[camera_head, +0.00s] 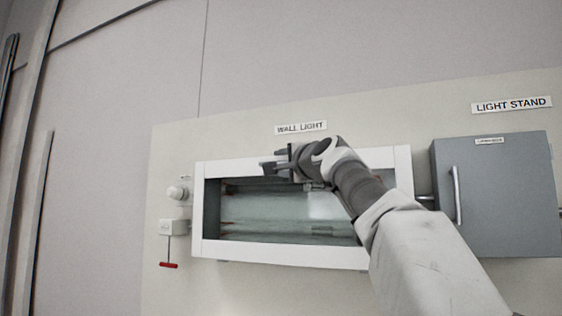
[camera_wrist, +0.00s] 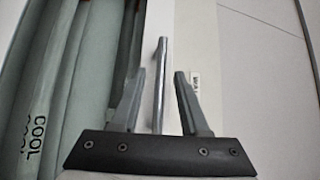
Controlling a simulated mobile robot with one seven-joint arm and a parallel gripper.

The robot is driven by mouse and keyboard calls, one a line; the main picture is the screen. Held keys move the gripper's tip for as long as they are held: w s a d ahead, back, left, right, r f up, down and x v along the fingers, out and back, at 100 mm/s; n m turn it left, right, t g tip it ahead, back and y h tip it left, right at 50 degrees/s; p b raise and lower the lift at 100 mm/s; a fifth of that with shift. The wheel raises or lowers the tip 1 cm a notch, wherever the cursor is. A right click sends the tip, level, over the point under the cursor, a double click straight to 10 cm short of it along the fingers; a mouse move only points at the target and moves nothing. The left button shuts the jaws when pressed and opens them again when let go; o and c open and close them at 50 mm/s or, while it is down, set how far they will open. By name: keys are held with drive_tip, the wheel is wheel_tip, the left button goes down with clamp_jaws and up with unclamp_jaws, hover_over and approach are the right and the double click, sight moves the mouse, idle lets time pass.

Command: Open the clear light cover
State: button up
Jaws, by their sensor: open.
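The clear light cover (camera_head: 280,205) is a wide pane in a white frame on the wall panel, under the "WALL LIGHT" label (camera_head: 301,128). It looks closed. Pale tubes show behind it; the wrist view also shows the pane (camera_wrist: 75,60) with "COOL" lettering. A slim metal handle (camera_wrist: 159,80) stands on the white frame. My gripper (camera_head: 270,168) is at the frame's upper edge. In the wrist view my gripper (camera_wrist: 160,75) is open, its fingers on either side of the handle; I cannot tell whether they touch it. My arm hides the cover's right part.
A white round fixture (camera_head: 177,193) and a small box with a red-ended pull lever (camera_head: 168,265) are left of the cover. The wall above is bare.

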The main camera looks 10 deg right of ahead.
clamp_jaws()
idle(1.4)
